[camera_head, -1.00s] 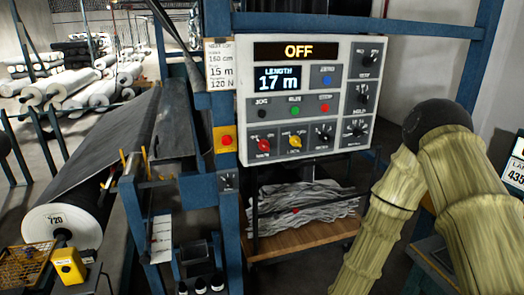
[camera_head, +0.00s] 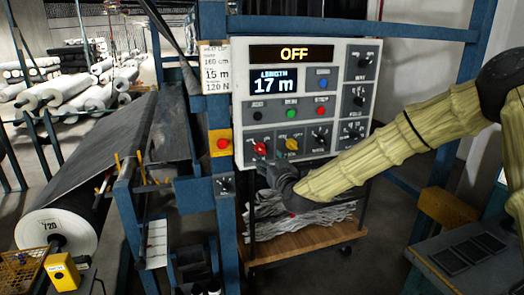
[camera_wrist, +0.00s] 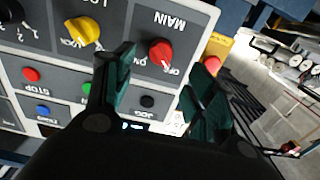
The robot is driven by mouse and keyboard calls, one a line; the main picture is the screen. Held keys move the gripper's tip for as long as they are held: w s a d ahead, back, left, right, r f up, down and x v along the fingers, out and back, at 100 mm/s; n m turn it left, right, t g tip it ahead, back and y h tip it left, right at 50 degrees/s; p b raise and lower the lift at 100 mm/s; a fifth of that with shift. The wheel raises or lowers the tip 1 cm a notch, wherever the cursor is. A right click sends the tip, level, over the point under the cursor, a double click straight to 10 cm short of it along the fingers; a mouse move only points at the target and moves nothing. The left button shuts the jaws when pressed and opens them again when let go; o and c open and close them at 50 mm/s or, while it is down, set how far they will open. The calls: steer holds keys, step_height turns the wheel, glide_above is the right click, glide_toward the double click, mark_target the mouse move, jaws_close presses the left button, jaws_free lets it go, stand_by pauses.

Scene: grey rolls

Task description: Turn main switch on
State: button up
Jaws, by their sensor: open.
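The red main switch knob (camera_head: 260,149) is at the lower left of the grey control panel (camera_head: 240,110). In the wrist view the knob (camera_wrist: 160,52) sits under the label MAIN, its white pointer mark near OFF. The panel's top display (camera_head: 293,53) reads OFF. My gripper (camera_head: 267,172) is just below and in front of the knob. In the wrist view my gripper (camera_wrist: 163,62) has its dark green fingers apart, one to each side of the knob as seen from this camera. Whether they touch it I cannot tell.
A yellow knob (camera_head: 292,144) is right of the main knob. Black, green and red buttons (camera_head: 321,111) are above. A red button on a yellow box (camera_head: 222,143) is on the blue post at left. A wooden cart shelf (camera_head: 300,243) is below.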

mark_target(262, 151)
steer(key=shift+p+x, duration=1.15)
steer(key=shift+x, duration=2.8)
steer(key=shift+f, duration=0.1)
steer(key=c, duration=1)
